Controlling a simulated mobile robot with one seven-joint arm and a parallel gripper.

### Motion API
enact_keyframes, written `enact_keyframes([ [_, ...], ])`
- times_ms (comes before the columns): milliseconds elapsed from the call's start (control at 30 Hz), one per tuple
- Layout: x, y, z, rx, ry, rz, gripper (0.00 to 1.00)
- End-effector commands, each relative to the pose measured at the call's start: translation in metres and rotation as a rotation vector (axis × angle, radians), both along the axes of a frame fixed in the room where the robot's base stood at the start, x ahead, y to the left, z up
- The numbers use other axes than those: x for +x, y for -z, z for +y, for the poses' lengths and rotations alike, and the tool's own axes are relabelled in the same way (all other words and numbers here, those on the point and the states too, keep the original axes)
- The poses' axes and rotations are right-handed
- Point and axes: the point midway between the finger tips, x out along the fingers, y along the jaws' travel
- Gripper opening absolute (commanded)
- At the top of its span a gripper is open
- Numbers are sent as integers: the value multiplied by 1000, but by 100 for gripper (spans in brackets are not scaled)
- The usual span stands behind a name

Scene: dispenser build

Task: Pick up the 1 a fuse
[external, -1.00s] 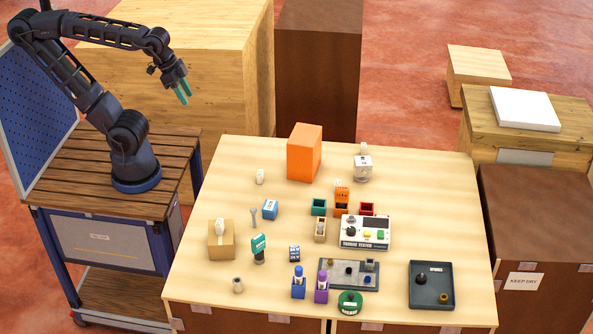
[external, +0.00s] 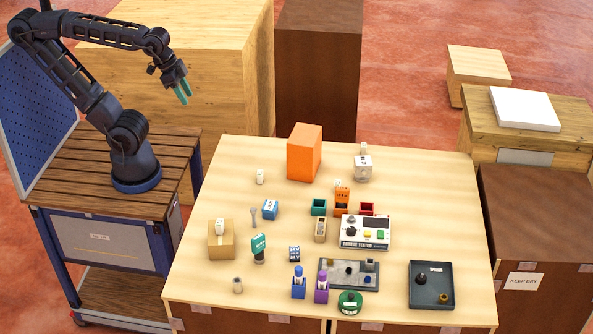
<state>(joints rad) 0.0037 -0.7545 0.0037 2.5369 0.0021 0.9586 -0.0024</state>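My gripper (external: 185,97) hangs at the left with its teal fingers pointing down, above the floor between my cart and the light wooden table (external: 210,310). Its fingertips stand a little apart with nothing between them, far from the table items. I cannot tell which item is the 1 A fuse, as the labels are too small to read. Small pale pieces that could be fuses are a white one (external: 259,176) at the back left, a white one (external: 220,226) on a cardboard box (external: 221,246), and a pale cylinder (external: 238,285) at the front left.
A tall orange block (external: 303,153) stands at the back of the table. A tester (external: 365,233), small coloured bins (external: 319,207), a grey plate (external: 343,279) and a dark tray (external: 430,275) crowd the middle and right. The table's back left corner is clear.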

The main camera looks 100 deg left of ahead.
Motion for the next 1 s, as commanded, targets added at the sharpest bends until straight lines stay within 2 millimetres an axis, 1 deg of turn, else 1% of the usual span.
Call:
enact_keyframes([
  [33,0,0,0,0,0,0,39],
  [67,0,0,0,0,0,0,43],
  [100,0,0,0,0,0,0,44],
  [367,1,0,0,-3,-4,2,44],
  [467,7,1,-1,-25,-31,14,44],
  [567,20,3,-5,-76,-95,41,44],
  [667,38,6,-9,-145,-188,80,44],
  [867,78,18,-17,-278,-399,167,44],
  [1000,106,29,-22,-360,-553,233,44],
])
